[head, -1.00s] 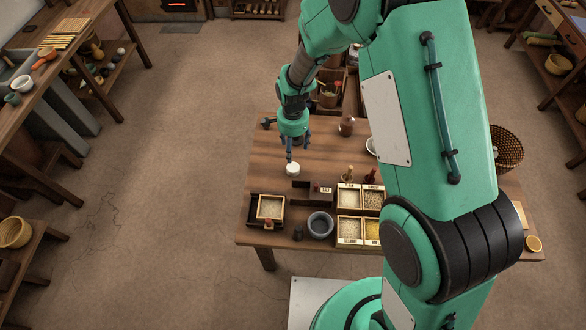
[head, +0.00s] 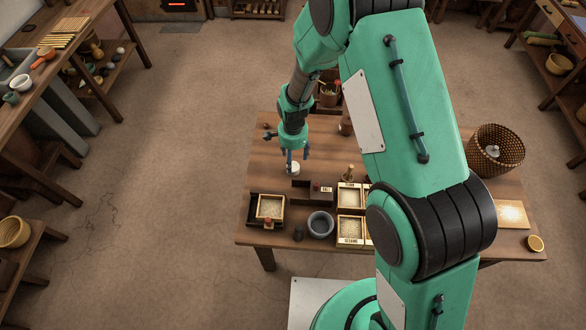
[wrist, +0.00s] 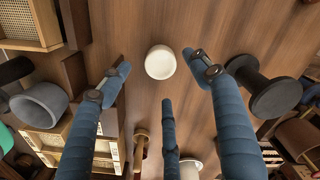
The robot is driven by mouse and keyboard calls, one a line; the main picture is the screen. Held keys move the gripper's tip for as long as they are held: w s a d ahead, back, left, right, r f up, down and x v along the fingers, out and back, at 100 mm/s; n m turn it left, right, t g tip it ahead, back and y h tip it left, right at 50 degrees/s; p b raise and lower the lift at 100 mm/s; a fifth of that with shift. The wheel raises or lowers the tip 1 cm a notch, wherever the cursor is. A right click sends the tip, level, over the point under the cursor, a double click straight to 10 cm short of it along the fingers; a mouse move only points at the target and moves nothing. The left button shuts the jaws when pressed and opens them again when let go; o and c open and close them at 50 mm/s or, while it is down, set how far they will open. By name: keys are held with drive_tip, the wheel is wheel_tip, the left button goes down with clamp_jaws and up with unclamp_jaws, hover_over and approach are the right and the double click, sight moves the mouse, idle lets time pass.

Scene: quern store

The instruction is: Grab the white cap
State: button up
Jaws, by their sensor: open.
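The white cap (head: 293,169) is a small, round, off-white piece on the wooden table, toward its left side. In the wrist view the cap (wrist: 160,62) lies near the top middle, showing its pale round top. My gripper (head: 297,157) is just above the cap in the head view, fingers pointing down and partly in front of it. In the wrist view my gripper (wrist: 158,85) has its blue fingers spread wide apart with nothing between them. The cap sits beyond the fingertips, and no finger visibly touches it.
A dark stepped block (head: 313,189) stands just in front of the cap. A dark spool-like object (wrist: 262,88) stands right of the cap in the wrist view.

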sight(293, 166)
drive_tip(key=shift+f, duration=0.25)
drive_tip(key=shift+f+b, duration=0.4)
drive_tip(key=shift+f, duration=2.2)
drive_tip(key=c, duration=1.3)
